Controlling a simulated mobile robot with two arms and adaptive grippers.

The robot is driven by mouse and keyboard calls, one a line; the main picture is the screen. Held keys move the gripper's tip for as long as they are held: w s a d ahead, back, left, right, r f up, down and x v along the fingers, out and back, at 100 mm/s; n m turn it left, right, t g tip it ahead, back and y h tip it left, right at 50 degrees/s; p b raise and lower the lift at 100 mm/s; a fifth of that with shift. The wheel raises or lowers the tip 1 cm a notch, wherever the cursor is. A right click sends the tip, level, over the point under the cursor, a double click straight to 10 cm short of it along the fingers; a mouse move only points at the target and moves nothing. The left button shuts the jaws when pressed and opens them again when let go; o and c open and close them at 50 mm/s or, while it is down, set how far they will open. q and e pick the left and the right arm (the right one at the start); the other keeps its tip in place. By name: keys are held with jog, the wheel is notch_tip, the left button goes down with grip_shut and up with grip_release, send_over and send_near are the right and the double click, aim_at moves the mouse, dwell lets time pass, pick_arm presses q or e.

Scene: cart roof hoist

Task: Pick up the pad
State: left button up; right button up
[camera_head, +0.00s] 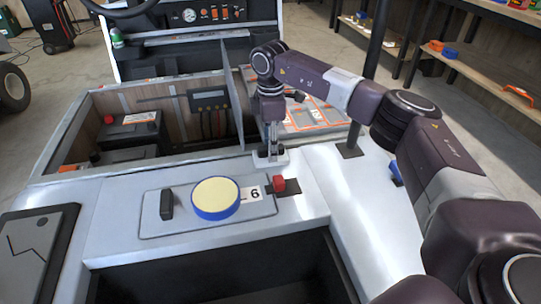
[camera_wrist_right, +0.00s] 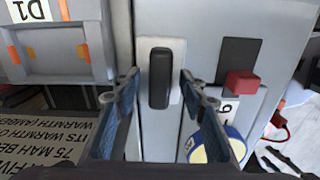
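The pad (camera_head: 215,197) is a round pale-yellow disc with a blue rim. It lies on the light grey deck panel (camera_head: 150,225), beside a label marked 6 (camera_head: 253,193). It also shows in the right wrist view (camera_wrist_right: 222,145), at the lower right, partly covered by my gripper. My right gripper (camera_head: 271,152) points down at the back of the deck, behind and to the right of the pad, not touching it. In the wrist view its fingers (camera_wrist_right: 157,97) are apart, with a black handle (camera_wrist_right: 160,75) on a white plate showing between them. Contact with the handle cannot be told. My left gripper is not in view.
A red knob (camera_head: 279,184) stands right of the pad; a black upright handle (camera_head: 167,204) stands left. An open compartment (camera_head: 140,125) with batteries lies behind, with a raised divider near my gripper. A dark opening (camera_head: 220,275) lies in front. A dark-edged grey panel (camera_head: 35,255) is at left.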

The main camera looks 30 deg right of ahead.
grip_shut()
jog(key=shift+r, duration=0.1)
notch_tip(320, 180, up, 6)
jog(key=shift+f+p, duration=0.2)
jog(key=shift+p, duration=0.45)
notch_tip(320, 180, up, 4)
jog(key=shift+f+p, duration=0.15)
jog(key=shift+p, duration=0.15)
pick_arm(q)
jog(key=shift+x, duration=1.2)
pick_arm(e)
jog(key=shift+r, duration=0.3)
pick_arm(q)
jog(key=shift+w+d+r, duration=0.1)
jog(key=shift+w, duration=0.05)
pick_arm(e)
jog(key=c, duration=0.6)
grip_release()
grip_shut()
